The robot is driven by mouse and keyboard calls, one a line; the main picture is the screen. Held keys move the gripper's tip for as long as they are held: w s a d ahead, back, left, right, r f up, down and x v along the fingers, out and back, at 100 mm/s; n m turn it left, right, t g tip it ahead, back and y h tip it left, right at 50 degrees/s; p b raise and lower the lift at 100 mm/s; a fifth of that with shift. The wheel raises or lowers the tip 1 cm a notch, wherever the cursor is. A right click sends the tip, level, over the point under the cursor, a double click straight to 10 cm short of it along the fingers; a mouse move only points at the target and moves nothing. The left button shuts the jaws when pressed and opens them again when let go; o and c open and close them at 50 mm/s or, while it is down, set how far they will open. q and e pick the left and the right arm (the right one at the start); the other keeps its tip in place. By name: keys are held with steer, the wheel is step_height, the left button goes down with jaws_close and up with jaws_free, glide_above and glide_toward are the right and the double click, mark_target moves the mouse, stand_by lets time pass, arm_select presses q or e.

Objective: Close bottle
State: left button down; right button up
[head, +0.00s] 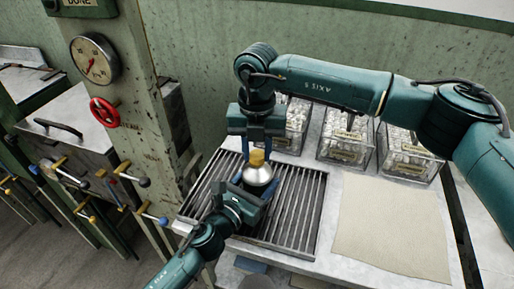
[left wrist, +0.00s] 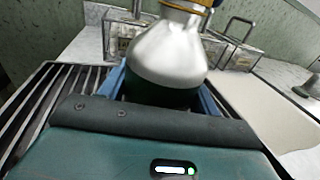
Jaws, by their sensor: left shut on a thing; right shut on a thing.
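The bottle (head: 258,175) stands upright over the slatted rack, with a pale silvery shoulder and a dark green lower body that shows in the left wrist view (left wrist: 170,50). My left gripper (head: 257,188) is shut around its lower body, one blue finger on each side. My right gripper (head: 257,148) points down from above and is shut on the cap. Whether the cap is threaded on cannot be told.
The slatted metal rack (head: 295,215) lies under the bottle. Several clear boxes of pale pieces (head: 345,140) stand along the back. A beige cloth (head: 392,225) covers the table at the right. A post with a gauge (head: 95,58) and red valve wheel (head: 105,112) stands at the left.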

steer(key=m, duration=0.3)
steer(key=o, duration=1.1)
steer(key=shift+r, duration=2.25)
steer(key=shift+c, duration=0.4)
